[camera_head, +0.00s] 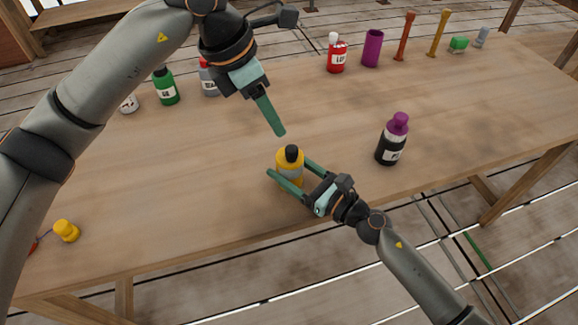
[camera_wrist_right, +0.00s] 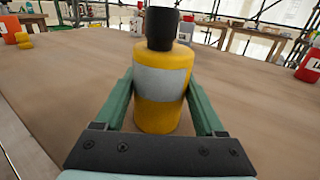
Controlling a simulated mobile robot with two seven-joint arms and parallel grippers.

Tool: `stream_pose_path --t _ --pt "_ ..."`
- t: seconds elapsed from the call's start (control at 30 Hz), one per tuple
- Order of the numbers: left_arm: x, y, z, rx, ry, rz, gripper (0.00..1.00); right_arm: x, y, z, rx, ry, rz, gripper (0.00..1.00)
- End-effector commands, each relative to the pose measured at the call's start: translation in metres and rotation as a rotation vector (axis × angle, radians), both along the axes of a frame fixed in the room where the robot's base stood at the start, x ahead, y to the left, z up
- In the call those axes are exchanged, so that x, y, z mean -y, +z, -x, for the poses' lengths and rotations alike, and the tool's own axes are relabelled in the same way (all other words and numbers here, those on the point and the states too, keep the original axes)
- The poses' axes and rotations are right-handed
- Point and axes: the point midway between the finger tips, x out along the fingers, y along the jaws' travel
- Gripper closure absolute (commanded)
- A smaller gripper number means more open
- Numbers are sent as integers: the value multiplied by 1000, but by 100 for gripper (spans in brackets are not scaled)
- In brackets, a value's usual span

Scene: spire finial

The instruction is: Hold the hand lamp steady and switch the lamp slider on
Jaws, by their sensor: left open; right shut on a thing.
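The hand lamp (camera_head: 286,163) appears to be the upright yellow cylinder with a grey band and a black top, standing on the table near its front edge. It also shows large in the right wrist view (camera_wrist_right: 160,115). My right gripper (camera_head: 289,173) is shut on its body, one finger on each side. No separate slider can be made out on the lamp; the side facing away is hidden. My left gripper (camera_head: 274,122) is open and empty, pointing down above and slightly left of the lamp, apart from it. Its fingers overlap in the head view.
A black bottle with a purple cap (camera_head: 392,140) stands right of the lamp on the wooden table (camera_head: 200,190). A yellow object (camera_head: 66,231) is at the left front. A green bottle (camera_head: 166,87), red bottle (camera_head: 337,55) and purple cylinder (camera_head: 372,48) stand along the back.

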Motion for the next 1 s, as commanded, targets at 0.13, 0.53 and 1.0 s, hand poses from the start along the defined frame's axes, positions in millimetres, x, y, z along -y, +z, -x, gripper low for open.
stream_pose_path --t 0.13,0.53,1.0 --pt "0 0 0 0 0 0 50 0 0 0 0 0 0 53" --pt "0 0 0 -1 0 0 54 0 0 0 -1 0 1 92" --pt "17 -48 39 -284 34 380 100 0 0 0 0 0 0 92"
